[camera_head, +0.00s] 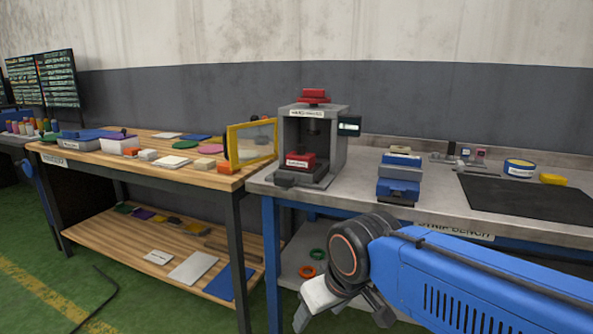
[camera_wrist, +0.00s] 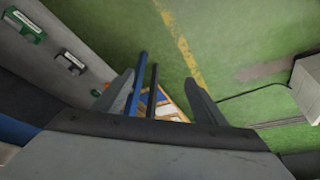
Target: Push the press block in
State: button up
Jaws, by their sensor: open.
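The grey press (camera_head: 338,150) stands on the left end of the grey metal bench, with a framed opening facing me. A red block (camera_head: 300,160) with a white label sits low in the opening; I cannot tell how deep it sits. Another red piece (camera_head: 313,96) is on top of the press. A yellow-framed clear door (camera_head: 252,143) stands swung out to the left. My gripper (camera_head: 345,308) is in front of the bench and below its top, apart from the press. In the wrist view my gripper (camera_wrist: 158,98) is open and empty, over the green floor.
A blue stacked fixture (camera_head: 398,178) stands right of the press. A black mat (camera_head: 527,198) and a round blue tin (camera_head: 519,168) are farther right. A wooden table (camera_head: 195,178) with several blocks adjoins on the left. Rings (camera_head: 307,271) lie on the lower shelf.

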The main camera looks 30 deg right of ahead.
jog(key=w+d+r+m+g, duration=0.1)
jog(key=w+d+r+m, duration=0.15)
jog(key=w+r, duration=0.7)
jog(key=w+d+r+m+g, duration=0.1)
jog(key=w+r+m, duration=0.2)
jog(key=w+r, duration=0.7)
notch_tip(320, 180, up, 16)
jog(key=m+g, duration=0.3)
jog(key=m, duration=0.2)
send_over(284, 176)
notch_tip(284, 176, down, 17)
jog(key=shift+f, duration=0.1)
jog(key=shift+c, duration=0.3)
jog(key=c, duration=1.5)
jog(key=shift+o, duration=0.2)
jog(key=w+d, duration=0.2)
jog(key=d, duration=0.1)
jog(key=w+d, duration=0.6)
jog(key=d, duration=0.1)
jog(key=o, duration=1.5)
jog(key=shift+d, duration=0.1)
